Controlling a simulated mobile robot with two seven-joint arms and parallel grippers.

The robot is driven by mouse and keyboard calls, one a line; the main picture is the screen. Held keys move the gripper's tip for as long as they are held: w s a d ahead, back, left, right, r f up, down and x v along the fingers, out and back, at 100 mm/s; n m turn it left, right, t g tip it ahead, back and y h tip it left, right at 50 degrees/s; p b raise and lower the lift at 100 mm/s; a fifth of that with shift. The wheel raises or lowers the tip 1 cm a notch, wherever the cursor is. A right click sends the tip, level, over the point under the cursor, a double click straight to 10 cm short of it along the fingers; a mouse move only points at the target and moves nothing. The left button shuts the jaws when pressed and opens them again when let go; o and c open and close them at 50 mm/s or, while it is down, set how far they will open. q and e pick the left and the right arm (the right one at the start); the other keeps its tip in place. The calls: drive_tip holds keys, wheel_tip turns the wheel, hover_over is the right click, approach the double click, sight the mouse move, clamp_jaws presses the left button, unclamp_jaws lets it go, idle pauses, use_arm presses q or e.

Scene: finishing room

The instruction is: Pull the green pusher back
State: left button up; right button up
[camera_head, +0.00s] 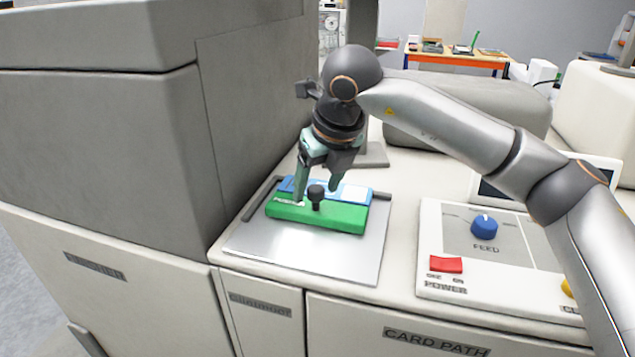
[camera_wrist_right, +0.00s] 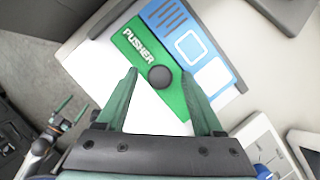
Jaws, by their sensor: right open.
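The green pusher (camera_head: 330,214) is a long block with a black knob (camera_head: 316,191) on top, lying on a pale metal plate (camera_head: 300,255). In the right wrist view the pusher (camera_wrist_right: 140,42) shows its "PUSHER" label, and the knob (camera_wrist_right: 159,76) lies between the fingertips. My right gripper (camera_head: 318,195) is open, pointing down over the pusher with a finger on each side of the knob. Gaps show between knob and fingers; I see no grip. A small, distant gripper (camera_wrist_right: 70,112), apparently my left, shows at the wrist view's left; its jaw state is unclear.
A blue and white card piece (camera_head: 355,193) lies along the pusher's far side. A tall grey housing (camera_head: 240,110) stands close on the left. A control panel (camera_head: 455,215) with a blue knob and red switch is at right. The near plate is bare.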

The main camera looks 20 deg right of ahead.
drive_tip(key=shift+w+f, duration=0.1)
drive_tip(key=shift+f, duration=0.05)
drive_tip(key=shift+c, duration=0.3)
clamp_jaws()
idle(1.1)
